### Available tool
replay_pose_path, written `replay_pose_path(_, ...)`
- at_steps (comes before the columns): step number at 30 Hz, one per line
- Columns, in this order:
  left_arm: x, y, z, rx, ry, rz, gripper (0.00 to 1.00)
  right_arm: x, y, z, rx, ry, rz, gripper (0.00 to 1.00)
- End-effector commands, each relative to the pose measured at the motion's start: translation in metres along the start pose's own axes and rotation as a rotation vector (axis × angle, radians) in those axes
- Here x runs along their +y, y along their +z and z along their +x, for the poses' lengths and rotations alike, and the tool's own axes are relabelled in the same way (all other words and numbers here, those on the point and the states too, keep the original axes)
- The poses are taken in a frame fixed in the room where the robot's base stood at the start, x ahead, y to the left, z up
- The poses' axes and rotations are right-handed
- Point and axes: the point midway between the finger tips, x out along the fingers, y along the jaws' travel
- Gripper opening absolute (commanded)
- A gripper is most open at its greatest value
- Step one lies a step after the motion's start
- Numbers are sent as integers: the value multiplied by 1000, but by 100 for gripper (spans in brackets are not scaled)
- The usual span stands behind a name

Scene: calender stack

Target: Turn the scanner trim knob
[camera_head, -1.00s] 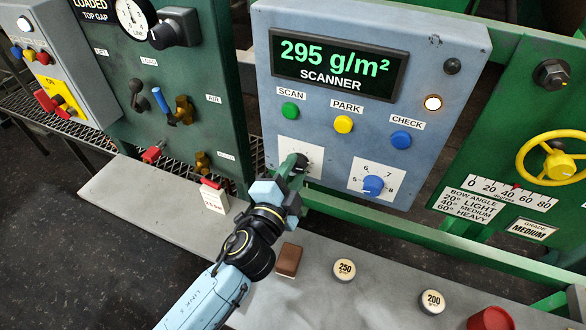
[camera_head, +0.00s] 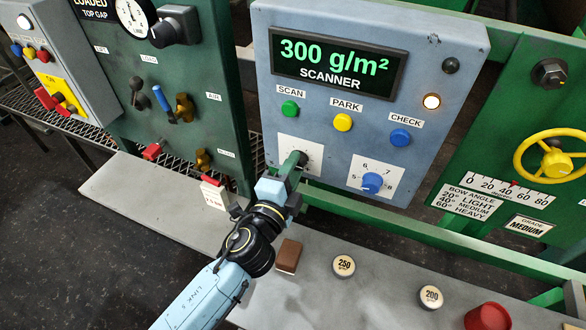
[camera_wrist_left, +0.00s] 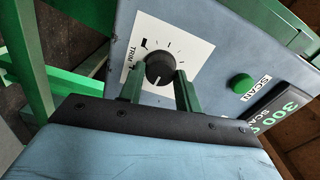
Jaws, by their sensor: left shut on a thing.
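The scanner panel (camera_head: 440,60) is blue-grey, and its display (camera_head: 338,62) reads 300 g/m². The trim knob (camera_wrist_left: 159,69) is black with a light pointer line, on a white dial plate marked TRIM (camera_wrist_left: 172,40) in the left wrist view. In the head view that plate (camera_head: 290,146) sits at the panel's lower left, and the knob is mostly hidden by my gripper. My left gripper (camera_head: 298,161) has its green fingers at the knob; in the left wrist view the fingers (camera_wrist_left: 158,85) stand on either side of it, shut on it. My right gripper is not in view.
Green SCAN (camera_head: 290,108), yellow PARK (camera_head: 343,122) and blue CHECK (camera_head: 400,139) buttons sit above. A blue knob (camera_head: 372,183) on a numbered dial is to the right. The grey ledge below holds a brown block (camera_head: 288,256), two round weights (camera_head: 344,266) and a red cup (camera_head: 487,317).

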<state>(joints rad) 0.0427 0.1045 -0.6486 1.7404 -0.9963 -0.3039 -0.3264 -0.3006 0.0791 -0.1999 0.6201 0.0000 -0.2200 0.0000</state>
Motion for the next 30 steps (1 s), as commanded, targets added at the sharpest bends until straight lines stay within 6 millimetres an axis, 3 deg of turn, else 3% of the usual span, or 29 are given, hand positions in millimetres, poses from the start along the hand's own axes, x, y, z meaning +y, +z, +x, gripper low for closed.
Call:
replay_pose_path(1,0,0,0,1,0,-1,11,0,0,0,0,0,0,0)
replay_pose_path(2,0,0,0,1,0,-1,35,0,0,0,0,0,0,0)
replay_pose_path(7,0,0,0,1,0,-1,55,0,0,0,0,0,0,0)
replay_pose_path(19,1,0,-10,0,2,-3,55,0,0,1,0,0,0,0)
replay_pose_path(30,2,0,-86,0,3,-4,55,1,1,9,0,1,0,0)
